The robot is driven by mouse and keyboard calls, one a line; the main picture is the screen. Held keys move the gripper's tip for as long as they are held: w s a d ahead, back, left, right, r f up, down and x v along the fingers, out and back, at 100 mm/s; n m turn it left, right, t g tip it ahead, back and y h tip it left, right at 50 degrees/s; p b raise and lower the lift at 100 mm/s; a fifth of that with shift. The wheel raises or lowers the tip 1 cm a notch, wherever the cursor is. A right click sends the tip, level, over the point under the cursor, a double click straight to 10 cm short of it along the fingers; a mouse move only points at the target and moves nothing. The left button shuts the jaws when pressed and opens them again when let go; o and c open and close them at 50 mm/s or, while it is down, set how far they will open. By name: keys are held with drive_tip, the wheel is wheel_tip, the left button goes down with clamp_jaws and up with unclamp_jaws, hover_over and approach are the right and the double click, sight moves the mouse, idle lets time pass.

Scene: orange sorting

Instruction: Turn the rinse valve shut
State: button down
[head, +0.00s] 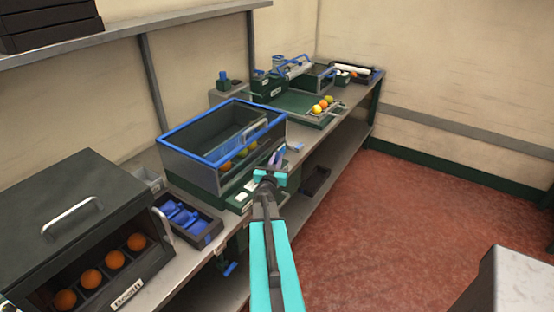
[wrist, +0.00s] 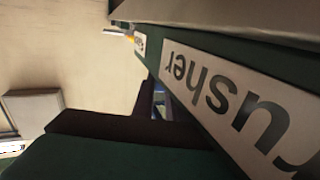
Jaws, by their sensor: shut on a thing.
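My gripper (head: 274,166) is at the front right corner of the blue-rimmed tank (head: 186,165), beside the bench front. Its dark fingers, also in the wrist view (wrist: 160,112), are shut on a small blue thing (wrist: 159,98). Only a sliver of that thing shows between the fingers, and I cannot tell whether it is the rinse valve's handle. A blue lever (head: 230,269) hangs below the bench's front edge, apart from my gripper. In the wrist view a white label (wrist: 235,105) ending in "usher", upside down, is close to the fingers.
A dark box (head: 70,205) with oranges inside stands front left, next to a tray with blue things (head: 188,218). A small tray of fruit (head: 322,107) sits further back on the bench. Red floor (head: 400,220) is clear at right; a grey block (head: 510,285) stands at lower right.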

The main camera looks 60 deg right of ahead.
drive_tip(key=shift+a+f, duration=0.1)
drive_tip(key=c, duration=1.8)
unclamp_jaws()
drive_tip(key=shift+o, duration=0.2)
drive_tip(key=shift+s+a, duration=0.1)
drive_tip(key=shift+a, duration=0.05)
drive_tip(key=shift+b+v, duration=1.05)
drive_tip(key=shift+v, duration=2.85)
drive_tip(key=shift+p+v, duration=2.75)
drive_tip(key=shift+p, duration=0.55)
drive_tip(key=shift+s, duration=0.1)
